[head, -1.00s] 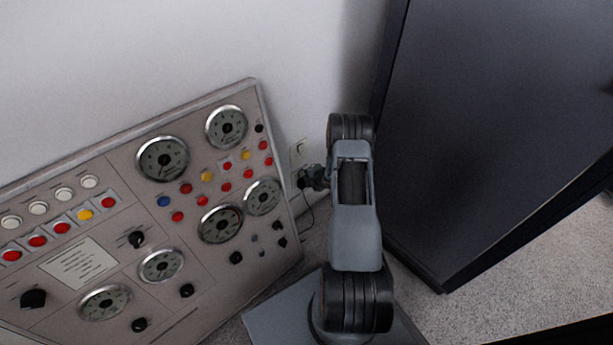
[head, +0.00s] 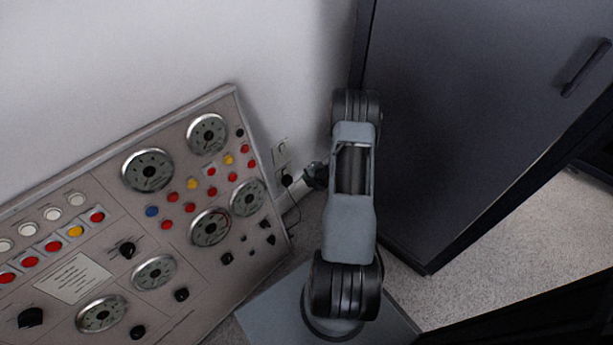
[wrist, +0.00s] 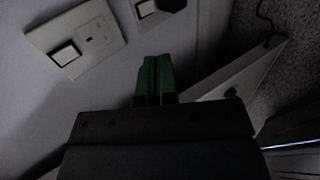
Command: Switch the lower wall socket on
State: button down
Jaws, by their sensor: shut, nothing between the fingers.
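In the wrist view, one pale wall socket (wrist: 75,45) at the upper left has a rocker switch and an empty outlet. A second socket (wrist: 146,9), cut off by the top edge, has a rocker and a black plug (wrist: 172,4). In the head view, a socket (head: 281,148) shows on the wall with the black plug (head: 287,180) below it; the lower socket's plate is mostly hidden there. My gripper (wrist: 154,62), with green fingers, is shut and empty. It points toward the wall below the plugged socket in the picture, seemingly apart from it.
A grey instrument panel (head: 75,278) with dials and buttons leans at the left, close to the sockets. A dark cabinet (head: 450,120) stands close at the right. A pale strip (wrist: 245,75) and a thin cable (wrist: 264,15) show beside my fingers. Wall above is clear.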

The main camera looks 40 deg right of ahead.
aim_at(285, 172)
jog(key=shift+p, duration=0.45)
jog(key=shift+s+d+f+p, duration=0.15)
jog(key=shift+f+p, duration=0.6)
jog(key=shift+p, duration=0.2)
jog(key=shift+f, duration=0.15)
jog(key=b+x, duration=0.1)
jog(key=x, duration=0.3)
jog(key=b+x, duration=0.1)
jog(key=x, duration=0.3)
jog(key=w+r+b+x, duration=0.1)
jog(key=b+x, duration=0.1)
jog(key=x, duration=0.2)
jog(key=shift+w+a, duration=0.1)
jog(key=shift+a, duration=0.1)
jog(key=shift+w+a, duration=0.1)
jog(key=shift+w, duration=0.5)
